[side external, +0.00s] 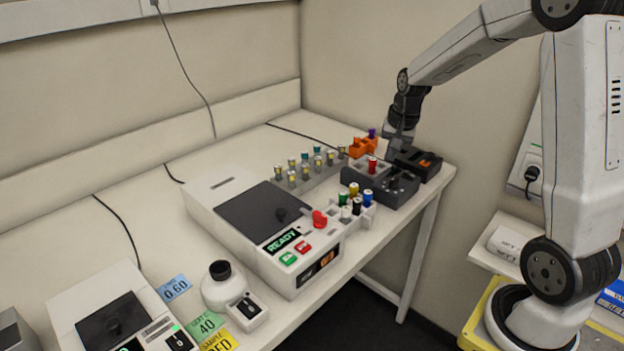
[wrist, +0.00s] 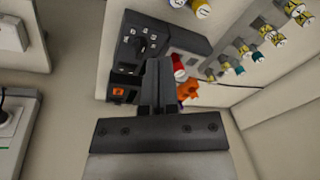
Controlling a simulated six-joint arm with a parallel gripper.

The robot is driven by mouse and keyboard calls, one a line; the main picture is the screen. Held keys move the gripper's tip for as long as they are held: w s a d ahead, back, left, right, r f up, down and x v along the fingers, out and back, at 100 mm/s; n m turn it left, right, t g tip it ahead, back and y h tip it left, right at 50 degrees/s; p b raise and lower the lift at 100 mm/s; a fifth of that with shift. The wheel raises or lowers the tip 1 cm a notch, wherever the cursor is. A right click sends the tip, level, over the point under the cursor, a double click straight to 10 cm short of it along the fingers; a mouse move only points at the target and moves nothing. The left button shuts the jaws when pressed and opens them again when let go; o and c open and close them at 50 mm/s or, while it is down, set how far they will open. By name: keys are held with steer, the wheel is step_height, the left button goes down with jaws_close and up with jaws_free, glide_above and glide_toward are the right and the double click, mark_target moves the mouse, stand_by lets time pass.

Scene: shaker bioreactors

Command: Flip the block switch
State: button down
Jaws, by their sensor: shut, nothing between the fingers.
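A black box with an orange-lit rocker switch (side external: 426,163) sits at the right end of the bench, behind a dark grey block unit (side external: 405,187) with a dial. In the wrist view the orange switch (wrist: 118,92) is left of my fingers, and the dial unit (wrist: 133,45) is above it. My gripper (side external: 392,155) points down just left of the black box, behind the dial unit. In the wrist view my gripper (wrist: 158,64) has its fingers together with nothing between them. They appear apart from the switch. Which way the rocker is tipped is too small to tell.
A red-capped vial (side external: 372,164) stands in the block unit close to my fingers. An orange holder (side external: 361,148) is behind. A rack of capped vials (side external: 312,168) and a large white machine reading READY (side external: 235,230) stand to the left. The bench's right edge is close.

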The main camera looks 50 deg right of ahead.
mark_target(407, 172)
steer(key=s+d+r+m, duration=0.1)
steer(key=d+r+m, duration=0.2)
steer(key=d, duration=1.1)
steer(key=m, duration=0.3)
steer(key=shift+s+d+r, duration=0.2)
steer(key=shift+s, duration=0.05)
steer(key=shift+f, duration=0.2)
steer(key=w+f, duration=0.1)
steer(key=f, duration=0.8)
steer(key=w+f, duration=0.1)
steer(key=f, duration=0.3)
steer(key=shift+w+f, duration=0.2)
steer(key=shift+w, duration=0.15)
steer(key=shift+f, duration=0.1)
